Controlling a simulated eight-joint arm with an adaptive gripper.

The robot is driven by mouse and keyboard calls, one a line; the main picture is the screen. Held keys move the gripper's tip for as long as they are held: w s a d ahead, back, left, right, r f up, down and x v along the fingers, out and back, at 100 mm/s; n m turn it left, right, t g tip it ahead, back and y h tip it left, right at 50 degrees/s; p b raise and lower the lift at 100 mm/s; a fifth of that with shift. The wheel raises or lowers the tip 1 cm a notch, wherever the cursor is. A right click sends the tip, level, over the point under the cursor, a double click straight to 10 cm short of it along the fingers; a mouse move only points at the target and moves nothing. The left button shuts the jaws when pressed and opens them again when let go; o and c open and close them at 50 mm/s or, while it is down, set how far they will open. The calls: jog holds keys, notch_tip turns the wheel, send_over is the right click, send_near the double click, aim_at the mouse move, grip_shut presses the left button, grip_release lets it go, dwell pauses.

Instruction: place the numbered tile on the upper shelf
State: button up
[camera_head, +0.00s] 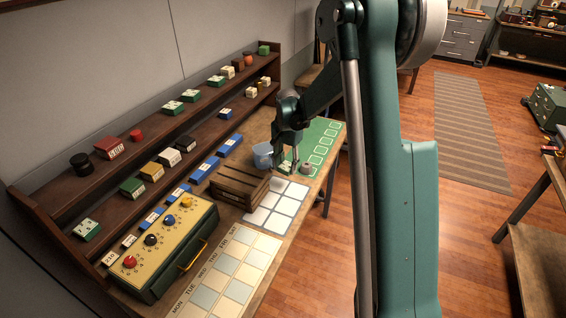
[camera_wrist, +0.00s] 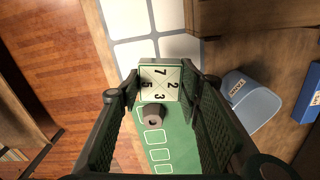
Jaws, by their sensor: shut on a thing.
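The numbered tile (camera_wrist: 160,82), a green block with a pale face marked 7, 2, 5 and 3, sits between the fingertips of my gripper (camera_wrist: 163,92) in the wrist view. My gripper (camera_head: 289,160) is shut on it, over the near-left end of the green mat (camera_head: 322,133). In the head view the tile (camera_head: 285,169) is small and partly hidden; I cannot tell how far it is above the mat. The upper shelf (camera_head: 153,123) of the brown rack holds similar green-and-white tiles (camera_head: 190,95), with gaps between them.
A grey hexagonal piece (camera_head: 306,168) stands close to my gripper. A blue bucket (camera_head: 263,154) and a wooden crate (camera_head: 240,184) stand left of it. A control box with knobs (camera_head: 160,245) stands before the rack. The lower shelf (camera_head: 108,213) also holds several blocks.

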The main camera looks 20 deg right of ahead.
notch_tip(320, 180, up, 43)
jog(key=a+n+p, duration=0.1)
jog(key=a+p, duration=0.6)
jog(key=a, duration=3.1)
jog(key=s+a+p, duration=0.2)
jog(key=s+a, duration=0.3)
jog(key=a, duration=0.6)
jog(key=s+a+n+p, duration=0.15)
jog(key=s+a, duration=0.35)
jog(key=a, duration=0.7)
jog(key=s+a+m+p, duration=0.15)
jog(key=s+a, duration=0.35)
jog(key=a, duration=0.6)
jog(key=shift+n, duration=0.5)
jog(key=shift+s+a+f+p, duration=0.1)
jog(key=shift+s+f+p, duration=0.1)
jog(key=shift+f, duration=1.25)
jog(key=shift+s+a+f+p, duration=0.1)
jog(key=shift+f+p, duration=0.1)
jog(key=shift+f, duration=1.2)
jog(key=shift+w, duration=0.1)
